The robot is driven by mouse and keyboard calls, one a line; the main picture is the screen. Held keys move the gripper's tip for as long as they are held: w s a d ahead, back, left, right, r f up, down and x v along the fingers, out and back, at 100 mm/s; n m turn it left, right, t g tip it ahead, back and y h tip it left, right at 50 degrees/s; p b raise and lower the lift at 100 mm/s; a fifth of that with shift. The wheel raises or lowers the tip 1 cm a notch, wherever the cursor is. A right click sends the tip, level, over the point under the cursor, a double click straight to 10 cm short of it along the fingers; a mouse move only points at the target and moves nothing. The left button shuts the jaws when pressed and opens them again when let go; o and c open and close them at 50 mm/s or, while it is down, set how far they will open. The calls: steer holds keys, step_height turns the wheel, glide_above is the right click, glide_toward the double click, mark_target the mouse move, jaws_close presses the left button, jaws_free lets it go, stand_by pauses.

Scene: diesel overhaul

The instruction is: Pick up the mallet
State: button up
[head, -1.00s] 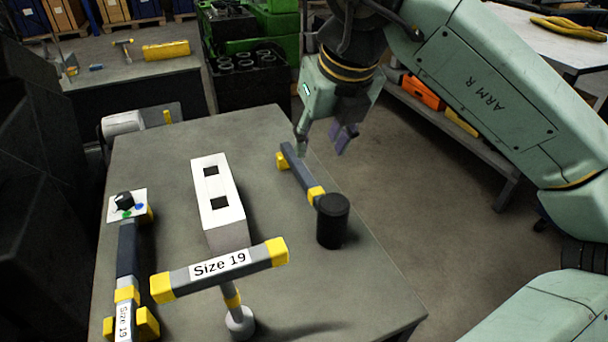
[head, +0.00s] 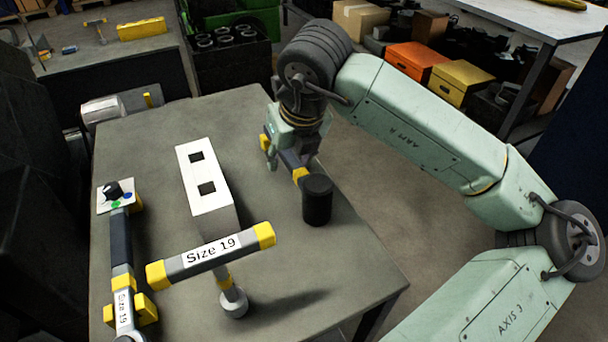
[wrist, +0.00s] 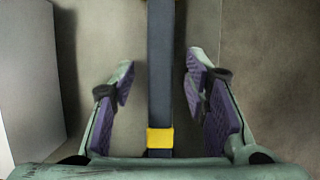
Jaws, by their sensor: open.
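The mallet lies on the table's right side. Its black cylindrical head (head: 317,203) stands nearer the camera, and its dark blue handle with yellow bands (head: 300,175) runs away from it. My gripper (head: 288,162) is open at the handle, low over the table, and partly hides it in the head view. In the wrist view the handle (wrist: 160,70) runs lengthwise between the two open, purple-padded fingers (wrist: 158,88). A gap shows on each side, and neither finger appears to touch it. The mallet head is out of the wrist view.
A white block with two square holes (head: 208,188) stands left of the mallet. A T-shaped "Size 19" tool (head: 210,258) rises at the table's front, with another Size 19 tool (head: 122,255) at the left. The table (head: 350,265) is clear near its right edge.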

steer(key=shift+c, duration=0.6)
jaws_close()
stand_by(0.5)
